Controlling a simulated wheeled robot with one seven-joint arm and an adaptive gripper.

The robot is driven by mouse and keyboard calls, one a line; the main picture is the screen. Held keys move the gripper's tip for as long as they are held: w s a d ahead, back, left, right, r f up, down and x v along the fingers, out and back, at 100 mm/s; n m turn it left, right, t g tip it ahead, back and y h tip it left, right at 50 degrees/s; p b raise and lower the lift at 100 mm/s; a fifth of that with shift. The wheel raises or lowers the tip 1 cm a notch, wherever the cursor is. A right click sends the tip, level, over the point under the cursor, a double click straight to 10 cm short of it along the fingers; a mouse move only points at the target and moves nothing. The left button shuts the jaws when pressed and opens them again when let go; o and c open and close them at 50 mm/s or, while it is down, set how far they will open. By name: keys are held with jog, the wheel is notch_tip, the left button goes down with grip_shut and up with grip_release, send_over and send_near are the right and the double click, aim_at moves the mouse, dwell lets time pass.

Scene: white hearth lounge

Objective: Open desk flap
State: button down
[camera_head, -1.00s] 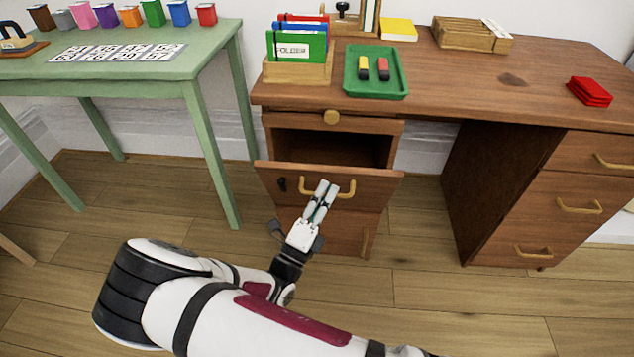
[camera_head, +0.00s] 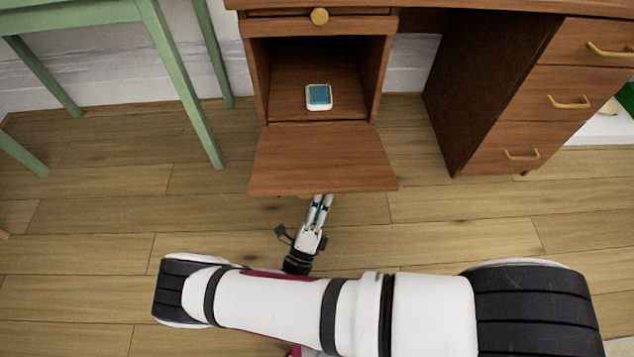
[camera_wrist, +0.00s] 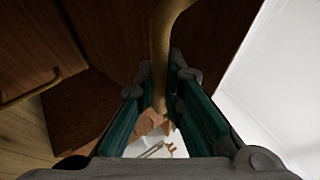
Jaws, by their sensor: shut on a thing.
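The desk flap (camera_head: 322,158) is a brown wooden panel hinged at its lower edge. It is swung down and outward, roughly level, and the compartment (camera_head: 290,70) behind it stands open. My gripper (camera_head: 322,201) is at the flap's front edge, with its fingertips partly hidden under it. In the wrist view the flap's curved brass handle (camera_wrist: 162,48) runs between the two fingers, and my gripper (camera_wrist: 160,95) is shut on it. The handle is hidden under the flap in the head view.
A small white and teal item (camera_head: 319,96) lies inside the compartment. A round brass knob (camera_head: 319,16) is above the opening. A green table (camera_head: 70,12) stands left; drawers with brass handles (camera_head: 568,101) are right. The wood floor in front is clear.

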jog(key=shift+m+t+h, duration=0.3)
jog(key=shift+m+h, duration=0.6)
jog(key=shift+f+b, duration=0.35)
jog(key=shift+f, duration=1.65)
jog(key=shift+a, duration=0.1)
jog(key=c, duration=1.7)
grip_release()
jog(key=s+a, duration=0.2)
jog(key=s, duration=0.2)
jog(key=s+a+f, duration=0.1)
jog(key=s+a, duration=0.2)
jog(key=s, duration=0.1)
jog(key=s+a+f, duration=0.1)
jog(key=s+a, duration=0.1)
jog(key=s, duration=0.2)
jog(key=shift+s+a, duration=0.1)
jog(key=shift+a, duration=0.15)
